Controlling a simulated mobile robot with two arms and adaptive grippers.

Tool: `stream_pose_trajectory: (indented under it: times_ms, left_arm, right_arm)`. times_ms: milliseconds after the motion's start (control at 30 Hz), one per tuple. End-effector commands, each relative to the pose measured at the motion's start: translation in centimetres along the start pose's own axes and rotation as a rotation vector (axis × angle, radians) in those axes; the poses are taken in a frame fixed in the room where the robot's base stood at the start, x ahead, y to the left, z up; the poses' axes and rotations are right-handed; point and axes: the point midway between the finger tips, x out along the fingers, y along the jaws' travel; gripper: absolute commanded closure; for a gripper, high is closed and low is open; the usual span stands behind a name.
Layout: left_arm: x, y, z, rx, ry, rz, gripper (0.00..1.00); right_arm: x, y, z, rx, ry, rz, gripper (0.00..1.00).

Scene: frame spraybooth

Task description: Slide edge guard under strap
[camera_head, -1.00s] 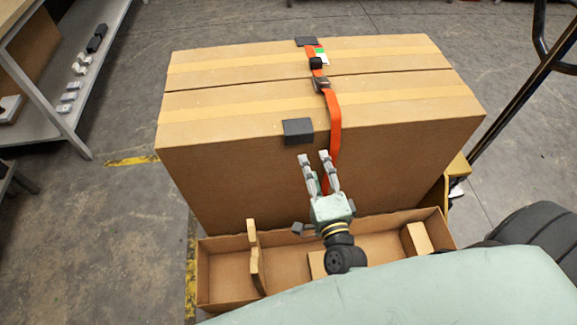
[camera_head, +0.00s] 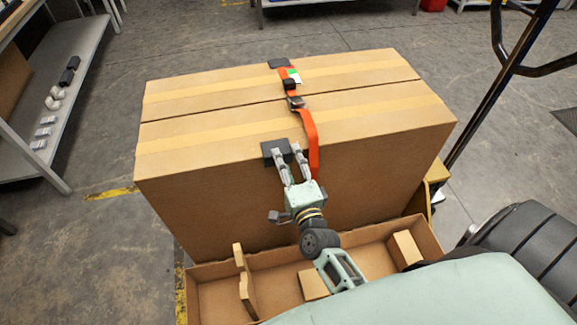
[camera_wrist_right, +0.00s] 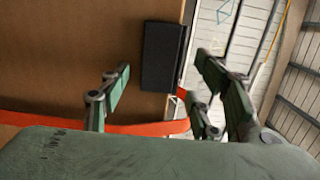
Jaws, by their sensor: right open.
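A dark grey edge guard (camera_head: 268,149) sits on the front top edge of a large cardboard box (camera_head: 215,190). An orange strap (camera_head: 312,140) runs over the box top and bows loosely down the front, right of the guard and apart from it. My right gripper (camera_head: 287,150) is open, its fingertips overlapping the guard from the front in the head view. In the right wrist view the guard (camera_wrist_right: 160,57) shows ahead between the open fingers (camera_wrist_right: 165,76), and the strap (camera_wrist_right: 150,129) crosses below. I cannot tell whether the fingers touch the guard. My left gripper is not in view.
A second dark guard (camera_head: 279,63) lies at the box's far top edge by the strap. A dark buckle (camera_head: 296,102) is on the strap. An open cardboard tray (camera_head: 217,289) with cardboard pieces lies before the box. A shelf (camera_head: 62,120) stands at left.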

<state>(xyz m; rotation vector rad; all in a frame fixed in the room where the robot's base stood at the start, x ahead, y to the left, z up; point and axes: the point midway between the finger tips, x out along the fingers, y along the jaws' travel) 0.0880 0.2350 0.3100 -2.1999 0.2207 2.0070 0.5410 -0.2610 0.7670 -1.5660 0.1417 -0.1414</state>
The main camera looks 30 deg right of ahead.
Motion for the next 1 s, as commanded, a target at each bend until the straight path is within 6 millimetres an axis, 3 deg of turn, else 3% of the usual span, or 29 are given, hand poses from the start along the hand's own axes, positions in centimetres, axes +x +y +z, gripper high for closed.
stream_pose_trajectory:
  times_ms: [67,567,600,767,1000]
  left_arm:
    - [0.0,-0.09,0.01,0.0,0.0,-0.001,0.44]
    - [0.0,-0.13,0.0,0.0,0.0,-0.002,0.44]
    - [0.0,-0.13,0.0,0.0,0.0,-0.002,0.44]
    - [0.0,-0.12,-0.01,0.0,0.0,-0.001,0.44]
    - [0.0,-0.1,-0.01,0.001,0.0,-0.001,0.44]
  right_arm:
    - [-0.02,0.0,-0.01,0.0,0.0,0.0,0.45]
    - [-0.02,-0.03,0.0,-0.001,0.0,-0.001,0.88]
    - [-0.02,-0.03,0.0,-0.001,0.0,-0.001,0.67]
    - [-0.02,-0.03,0.0,0.0,0.0,-0.001,0.81]
    - [-0.06,-0.02,-0.57,-0.002,0.0,-0.001,0.81]
